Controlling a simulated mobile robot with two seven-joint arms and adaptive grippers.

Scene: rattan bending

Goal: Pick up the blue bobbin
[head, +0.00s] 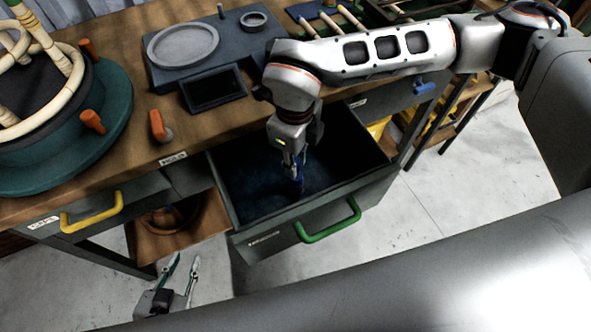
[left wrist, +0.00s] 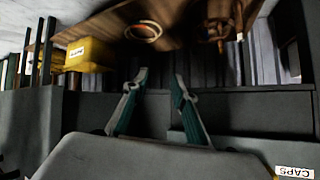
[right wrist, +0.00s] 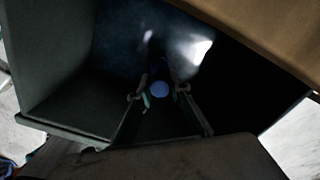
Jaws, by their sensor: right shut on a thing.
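The blue bobbin (right wrist: 159,89) shows as a round blue end between the two fingers of my right gripper (right wrist: 157,96) in the right wrist view. In the head view, the right gripper (head: 297,172) reaches down into the open drawer (head: 375,195) with the green handle. It is shut on the bobbin, which shows as a dark blue piece (head: 300,186) at the fingertips. Whether the bobbin still touches the drawer floor is hard to tell in the dark. My left gripper (head: 182,264) is open and empty, low in front of the bench; it also shows in the left wrist view (left wrist: 158,80).
Drawer walls surround the right gripper closely. The bench top (head: 140,60) lies behind, with a round teal bending fixture (head: 110,120), an orange-handled piece (head: 158,126) and a grey station (head: 200,60). A drawer with a yellow handle (head: 92,212) is at left. A yellow bin (left wrist: 88,54) stands below.

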